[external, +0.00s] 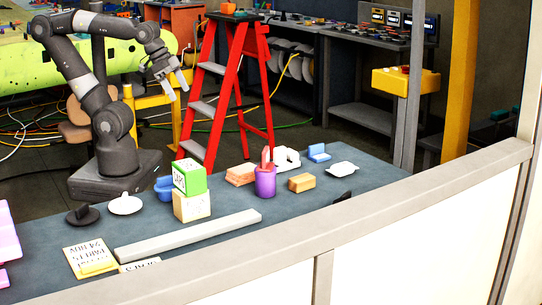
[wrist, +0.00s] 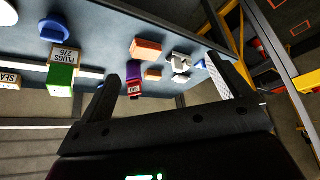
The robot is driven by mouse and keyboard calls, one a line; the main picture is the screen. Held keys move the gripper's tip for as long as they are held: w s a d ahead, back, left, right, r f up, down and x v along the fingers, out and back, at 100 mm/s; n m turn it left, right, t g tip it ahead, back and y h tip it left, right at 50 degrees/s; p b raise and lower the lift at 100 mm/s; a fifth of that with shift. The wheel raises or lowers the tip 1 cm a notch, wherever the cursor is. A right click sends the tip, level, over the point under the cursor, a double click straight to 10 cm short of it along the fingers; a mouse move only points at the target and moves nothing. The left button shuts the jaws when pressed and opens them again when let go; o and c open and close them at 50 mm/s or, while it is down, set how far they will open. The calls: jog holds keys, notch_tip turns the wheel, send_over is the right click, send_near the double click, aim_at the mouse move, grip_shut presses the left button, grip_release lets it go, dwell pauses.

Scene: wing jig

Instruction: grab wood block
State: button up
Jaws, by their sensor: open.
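The wood block (external: 302,182) is a small tan-orange block lying on the dark blue-grey table, right of a purple cup. It also shows in the wrist view as a small tan block (wrist: 153,75), between my two fingers in the picture but well beyond them. My gripper (external: 178,92) is open and empty, raised above the table's far side, up and left of the block. Its two dark fingers stand wide apart in the wrist view (wrist: 163,67). Nothing covers the block in the external view.
A green box (external: 189,176) sits on a tan box (external: 191,206). A long grey bar (external: 188,236) lies in front.

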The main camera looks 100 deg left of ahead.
jog(key=w+d+r+m+g, duration=0.1)
jog(key=w+d+r+m, duration=0.15)
jog(key=w, duration=0.85)
jog(key=m+g, duration=0.5)
jog(key=m, duration=0.1)
send_over(301, 177)
notch_tip(301, 177, down, 15)
notch_tip(301, 177, down, 11)
jog(key=shift+a+r, duration=0.1)
jog(key=shift+r, duration=0.1)
jog(key=c, duration=1.1)
jog(key=shift+o, duration=0.2)
